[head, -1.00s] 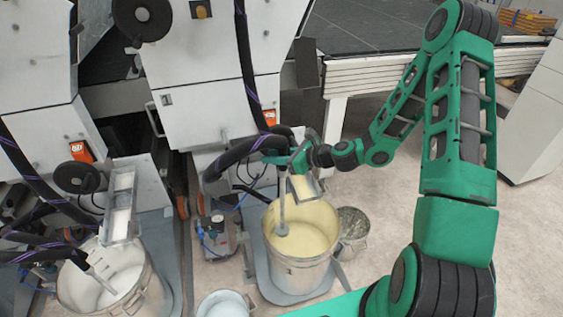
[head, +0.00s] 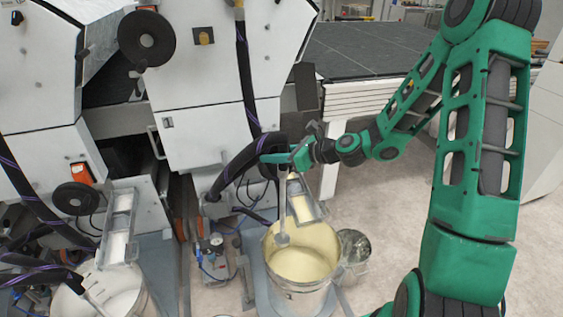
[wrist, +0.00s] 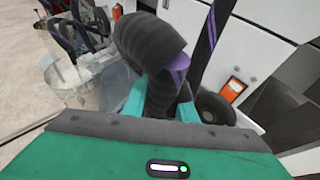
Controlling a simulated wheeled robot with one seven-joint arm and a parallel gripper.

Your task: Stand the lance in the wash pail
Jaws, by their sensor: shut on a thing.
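My gripper (head: 290,156) is shut on the lance (head: 282,200), near its top where a thick black hose joins it. The grey shaft hangs about upright, with its wider foot over the mouth of the large pail (head: 300,292) of cream liquid. I cannot tell whether the foot is still inside the rim. In the wrist view, the black hose (wrist: 158,75) stands between the green fingers (wrist: 160,108) and hides the lance. A small metal pail (head: 355,248) stands just right of the large one. A pale pail (head: 225,315) is cut off at the bottom edge. Neither shows a label.
White machine cabinets (head: 205,110) stand close behind the pails. A trough (head: 302,207) hangs at the large pail's far rim, beside the lance. Another lance (head: 95,300) stands in a white-filled pail (head: 147,300) at left. Floor (head: 390,225) is free at right.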

